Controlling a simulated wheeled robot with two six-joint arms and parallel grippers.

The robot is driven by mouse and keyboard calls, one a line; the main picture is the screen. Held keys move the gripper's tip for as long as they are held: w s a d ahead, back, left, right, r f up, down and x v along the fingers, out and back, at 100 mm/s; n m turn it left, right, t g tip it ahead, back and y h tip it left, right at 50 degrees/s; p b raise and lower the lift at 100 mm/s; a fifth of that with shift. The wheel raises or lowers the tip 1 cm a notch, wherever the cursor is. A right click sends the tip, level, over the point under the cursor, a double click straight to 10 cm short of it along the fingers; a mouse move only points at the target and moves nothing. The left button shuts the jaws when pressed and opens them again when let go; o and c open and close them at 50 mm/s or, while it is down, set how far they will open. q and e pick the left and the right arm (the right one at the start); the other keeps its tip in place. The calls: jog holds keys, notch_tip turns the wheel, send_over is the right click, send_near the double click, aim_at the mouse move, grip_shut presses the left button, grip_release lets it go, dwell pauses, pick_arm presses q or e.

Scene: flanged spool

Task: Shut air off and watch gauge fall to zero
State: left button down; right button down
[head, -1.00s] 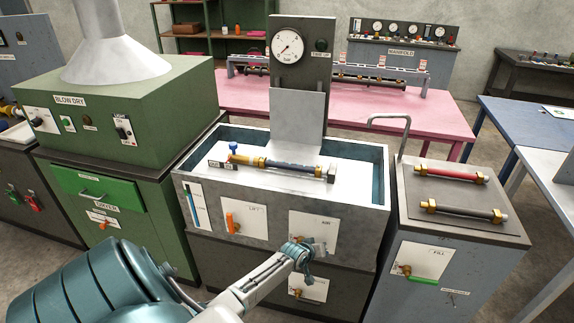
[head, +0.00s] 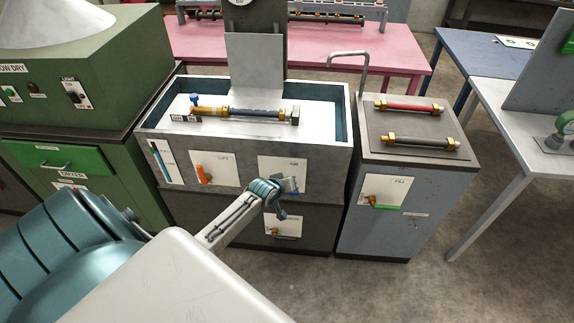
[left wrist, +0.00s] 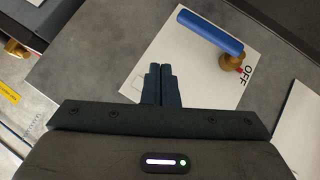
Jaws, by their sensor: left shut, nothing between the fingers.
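The air valve has a blue lever (left wrist: 210,30) on a brass body (left wrist: 232,62). In the left wrist view the lever slants up and left from the body, and the word OFF stands beside the body. In the head view the AIR panel (head: 272,165) is on the front of the grey tank, with the lever (head: 294,184) partly hidden by my left gripper (head: 281,210). The left fingers (left wrist: 161,78) are shut and empty, apart from the lever. The gauge (head: 240,2) is almost wholly cut off at the top; its reading is hidden. My right gripper is not in view.
The grey tank (head: 150,118) holds a hose assembly (head: 240,113). An orange lever (head: 202,174) is on the LIFT panel, and another valve (head: 275,230) is below AIR. The FILL cabinet (head: 375,232) stands to the right. A green dryer (head: 110,125) stands left.

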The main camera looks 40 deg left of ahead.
pick_arm(q)
jog(key=shift+s+d+r+b, duration=0.15)
jog(key=shift+s+d+r, duration=0.3)
jog(key=shift+s+r, duration=0.35)
jog(key=shift+s+d+r+b, duration=0.15)
jog(key=shift+s+d+r, duration=0.3)
jog(key=shift+s+r, duration=0.35)
jog(key=shift+w+r, duration=0.15)
